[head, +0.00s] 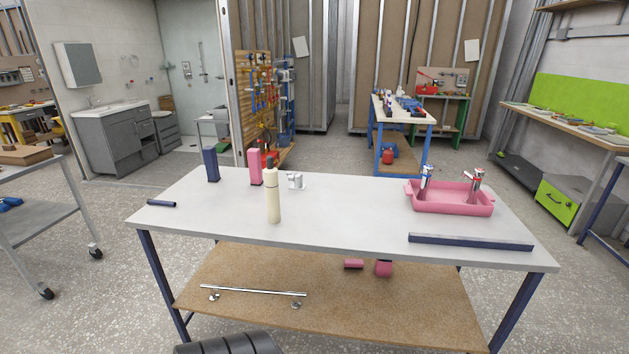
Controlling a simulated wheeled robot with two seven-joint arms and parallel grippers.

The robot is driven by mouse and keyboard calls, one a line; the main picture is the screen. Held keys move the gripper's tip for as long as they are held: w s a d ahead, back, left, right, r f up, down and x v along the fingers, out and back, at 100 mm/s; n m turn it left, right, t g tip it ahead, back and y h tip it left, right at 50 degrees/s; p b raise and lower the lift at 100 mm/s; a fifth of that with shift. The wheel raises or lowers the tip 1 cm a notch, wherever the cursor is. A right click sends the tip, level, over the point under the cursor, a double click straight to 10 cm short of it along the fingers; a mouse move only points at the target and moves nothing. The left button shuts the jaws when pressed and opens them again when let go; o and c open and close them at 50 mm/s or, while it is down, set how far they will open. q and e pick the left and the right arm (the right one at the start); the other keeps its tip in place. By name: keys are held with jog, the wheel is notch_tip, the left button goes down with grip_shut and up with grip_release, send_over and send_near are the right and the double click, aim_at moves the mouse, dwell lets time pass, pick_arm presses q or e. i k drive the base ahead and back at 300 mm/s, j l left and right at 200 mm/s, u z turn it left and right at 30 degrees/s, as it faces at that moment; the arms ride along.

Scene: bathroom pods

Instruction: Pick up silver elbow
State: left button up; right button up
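A small silver fitting (295,181), which looks like the silver elbow, stands on the grey-white table (340,220), left of its middle toward the back edge. It is small in view, so its exact shape is hard to tell.
A pink tray (450,208) with two chrome taps (425,184) sits at the right. A dark bar (470,242) lies near the front right edge. A navy block (211,164) and short dark tube (161,203) are at left. The table's middle is clear.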

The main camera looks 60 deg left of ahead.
aim_at(297, 178)
jog(key=u, duration=2.05)
